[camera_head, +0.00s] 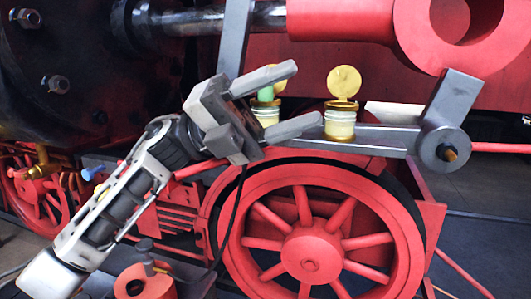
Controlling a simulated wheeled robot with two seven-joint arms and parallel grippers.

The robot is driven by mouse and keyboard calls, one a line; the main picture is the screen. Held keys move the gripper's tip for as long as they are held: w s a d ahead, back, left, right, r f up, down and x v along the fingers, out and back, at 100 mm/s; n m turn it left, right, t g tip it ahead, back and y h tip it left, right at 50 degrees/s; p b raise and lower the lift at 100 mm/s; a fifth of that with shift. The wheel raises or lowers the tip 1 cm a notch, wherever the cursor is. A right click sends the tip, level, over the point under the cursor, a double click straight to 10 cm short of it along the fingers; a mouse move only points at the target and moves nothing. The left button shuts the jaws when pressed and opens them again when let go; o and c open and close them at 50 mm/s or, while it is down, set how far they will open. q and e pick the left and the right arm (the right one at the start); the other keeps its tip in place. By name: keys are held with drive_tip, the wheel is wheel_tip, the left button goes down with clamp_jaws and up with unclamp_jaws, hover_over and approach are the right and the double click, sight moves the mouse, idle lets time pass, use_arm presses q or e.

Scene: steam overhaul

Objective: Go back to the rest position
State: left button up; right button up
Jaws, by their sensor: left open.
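My left gripper (307,97) comes in from the left and is open, its two fingers pointing right. My right gripper is not in view.
A large red spoked wheel (312,257) is below. A red rod end (458,30) and steel piston rod (187,22) are above. Dark floor shows at the lower right.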

use_arm(q)
drive_tip(key=w+a+f+n+t+y, duration=0.2)
drive_tip(key=a+f+n+t+y, duration=0.1)
drive_tip(key=f+n+t, duration=0.8)
drive_tip(key=w+a+f+n+t+y, duration=0.35)
drive_tip(key=f+n+t, duration=0.45)
drive_tip(key=n, duration=0.4)
drive_tip(key=w+a+f+n+t+y, duration=0.2)
drive_tip(key=a+f+n+t+y, duration=0.15)
drive_tip(key=f+n+t, duration=0.65)
drive_tip(key=s+a+f+n+g+y, duration=0.2)
drive_tip(key=s+f+n+g, duration=0.1)
drive_tip(key=s+f, duration=0.4)
drive_tip(key=s+a+f+n+g+y, duration=0.3)
drive_tip(key=s+f, duration=0.4)
drive_tip(key=f, duration=0.5)
drive_tip(key=s+a+f+n+g+y, duration=0.2)
drive_tip(key=s+f+n+g+y, duration=0.1)
drive_tip(key=s+f, duration=0.4)
wheel_tip(320, 180, down, 3)
drive_tip(key=shift+a+r+n+g, duration=0.1)
drive_tip(key=shift+a+n+g, duration=0.3)
drive_tip(key=shift+n+g, duration=0.45)
